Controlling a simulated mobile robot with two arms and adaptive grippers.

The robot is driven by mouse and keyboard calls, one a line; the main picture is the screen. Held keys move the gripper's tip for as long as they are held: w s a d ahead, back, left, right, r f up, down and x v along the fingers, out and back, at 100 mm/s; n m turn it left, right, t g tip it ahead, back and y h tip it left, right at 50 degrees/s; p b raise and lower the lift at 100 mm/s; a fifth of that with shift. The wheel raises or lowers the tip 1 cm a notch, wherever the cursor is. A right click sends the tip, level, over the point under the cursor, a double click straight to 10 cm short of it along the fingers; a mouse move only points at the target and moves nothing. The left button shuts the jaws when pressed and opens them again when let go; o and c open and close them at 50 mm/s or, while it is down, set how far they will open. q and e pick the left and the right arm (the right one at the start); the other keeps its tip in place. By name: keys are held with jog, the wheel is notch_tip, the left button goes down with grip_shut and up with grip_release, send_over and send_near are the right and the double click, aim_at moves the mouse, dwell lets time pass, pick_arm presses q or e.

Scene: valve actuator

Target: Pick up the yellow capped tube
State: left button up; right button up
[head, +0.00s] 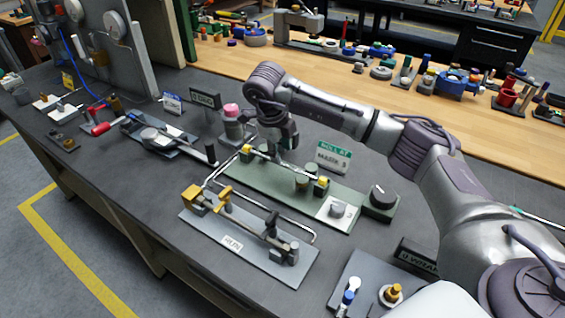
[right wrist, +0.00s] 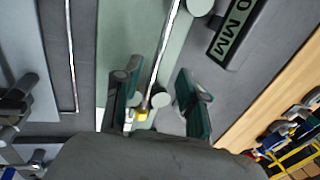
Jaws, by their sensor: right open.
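The yellow capped tube (head: 262,157) is a thin pale tube lying along a green plate (head: 240,183), with yellow at both ends. In the right wrist view the tube (right wrist: 168,40) runs between the two spread dark-green fingers of the gripper (right wrist: 155,95). A yellow end shows low between them. The fingers are apart from the tube on both sides. My left gripper is not in view.
A pink-topped cylinder (head: 233,125) stands behind left.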

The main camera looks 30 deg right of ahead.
aim_at(283, 164)
jog(key=shift+p+x, duration=0.65)
jog(key=shift+x, duration=1.6)
jog(key=shift+a+f, duration=0.1)
jog(key=shift+f, duration=0.15)
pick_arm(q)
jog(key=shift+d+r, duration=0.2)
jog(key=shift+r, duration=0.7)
pick_arm(e)
grip_shut()
